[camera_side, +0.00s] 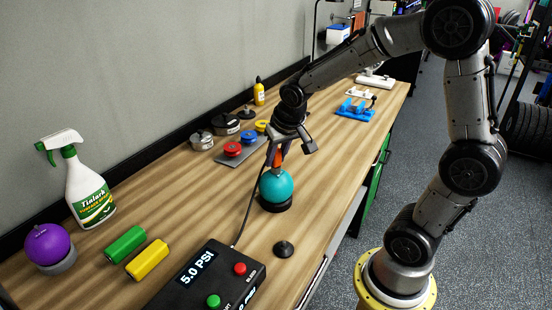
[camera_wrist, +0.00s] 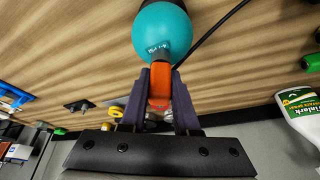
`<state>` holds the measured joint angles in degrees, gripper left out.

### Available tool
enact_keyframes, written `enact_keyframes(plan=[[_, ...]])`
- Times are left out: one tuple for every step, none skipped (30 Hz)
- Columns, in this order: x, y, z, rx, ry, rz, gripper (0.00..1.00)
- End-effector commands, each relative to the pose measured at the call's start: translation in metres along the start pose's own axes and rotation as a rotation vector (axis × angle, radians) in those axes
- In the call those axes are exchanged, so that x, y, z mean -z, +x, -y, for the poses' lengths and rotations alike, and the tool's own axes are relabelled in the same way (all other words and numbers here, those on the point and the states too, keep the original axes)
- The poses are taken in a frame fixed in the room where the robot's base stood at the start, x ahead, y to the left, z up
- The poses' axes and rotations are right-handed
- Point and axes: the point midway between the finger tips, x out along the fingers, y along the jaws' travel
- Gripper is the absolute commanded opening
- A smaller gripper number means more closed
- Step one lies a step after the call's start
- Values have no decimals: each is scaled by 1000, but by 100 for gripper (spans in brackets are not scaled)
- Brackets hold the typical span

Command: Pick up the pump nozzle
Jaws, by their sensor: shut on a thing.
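The orange pump nozzle (camera_wrist: 160,88) is between the two fingers of my gripper (camera_wrist: 160,100) in the wrist view, and the fingers are shut on it. In the side view the nozzle (camera_side: 278,158) shows below my gripper (camera_side: 279,150), just above the teal ball (camera_side: 276,185). The nozzle's tip meets the top of the ball (camera_wrist: 162,32) in the pictures; I cannot tell whether it is inside. The ball sits on a black ring stand (camera_side: 277,206). A thin black hose (camera_side: 246,213) runs from near the nozzle to the black pump box (camera_side: 205,280), which reads 5.0 PSI.
A small black cone (camera_side: 284,248) lies in front.

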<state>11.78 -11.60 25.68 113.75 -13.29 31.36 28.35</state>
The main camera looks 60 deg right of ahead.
Motion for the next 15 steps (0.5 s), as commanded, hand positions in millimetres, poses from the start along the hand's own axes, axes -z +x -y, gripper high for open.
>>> enact_keyframes(plan=[[0, -1, 0, 0, 0, -1, 0], [1, -1, 0, 0, 0, -1, 0], [2, -2, 0, 1, 0, -2, 0], [2, -4, 0, 1, 0, -3, 0], [3, -5, 0, 1, 0, -3, 0], [4, -8, 0, 0, 0, -3, 0], [5, -10, 0, 0, 1, -3, 0], [6, -13, 0, 1, 1, -3, 0], [8, -18, 0, 1, 1, -4, 0], [10, -22, 0, 2, 1, -5, 0], [12, -27, 0, 2, 1, -6, 0], [13, -34, 0, 2, 1, -6, 0], [10, -41, -2, 2, 1, -7, 0], [8, -48, -2, 2, 1, -8, 0], [5, -57, -4, 3, 1, -8, 0]])
